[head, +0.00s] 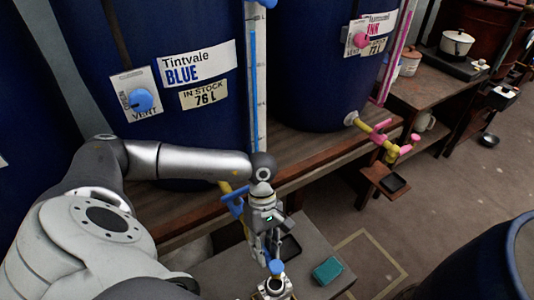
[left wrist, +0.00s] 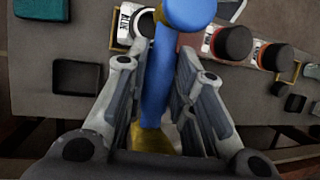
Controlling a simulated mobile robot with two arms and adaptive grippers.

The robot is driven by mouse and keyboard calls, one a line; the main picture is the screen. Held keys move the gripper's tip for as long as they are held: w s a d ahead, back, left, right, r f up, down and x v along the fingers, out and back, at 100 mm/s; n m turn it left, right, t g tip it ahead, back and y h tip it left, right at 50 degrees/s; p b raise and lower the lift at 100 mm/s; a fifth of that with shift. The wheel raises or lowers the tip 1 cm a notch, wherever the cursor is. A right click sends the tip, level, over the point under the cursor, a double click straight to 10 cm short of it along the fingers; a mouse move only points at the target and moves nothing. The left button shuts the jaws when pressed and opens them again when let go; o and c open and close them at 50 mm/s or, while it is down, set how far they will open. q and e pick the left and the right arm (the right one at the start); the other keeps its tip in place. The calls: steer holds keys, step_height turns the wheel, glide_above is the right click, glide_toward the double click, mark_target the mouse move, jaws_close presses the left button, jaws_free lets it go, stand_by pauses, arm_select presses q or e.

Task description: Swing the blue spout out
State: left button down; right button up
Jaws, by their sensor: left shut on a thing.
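The blue spout (left wrist: 160,85) runs up between my left gripper's fingers (left wrist: 158,105) in the left wrist view, ending in a round blue tip. A yellow-brass part shows at its near end. The gripper points down and is shut on the spout. The spout reaches out over the grey bench. A blue tap handle (head: 234,204) is beside my wrist at the foot of the Tintvale Blue vat (head: 90,60). My right gripper is in neither view.
A white jar (head: 274,288) stands below the spout tip. A teal sponge (head: 328,270) lies on the bench (head: 225,275). Dark- and red-topped jars (left wrist: 232,42) show in the wrist view. A pink tap (head: 392,152) belongs to the right vat; another blue vat (head: 480,262) is at lower right.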

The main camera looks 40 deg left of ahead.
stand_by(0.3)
arm_select(q)
steer(key=c, duration=1.2)
jaws_free()
steer(key=shift+c, duration=0.2)
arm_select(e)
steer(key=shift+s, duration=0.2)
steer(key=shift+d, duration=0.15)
arm_select(q)
steer(key=shift+r, duration=0.1)
steer(key=v, duration=1.1)
steer(key=shift+r, duration=0.4)
steer(key=shift+w, duration=0.1)
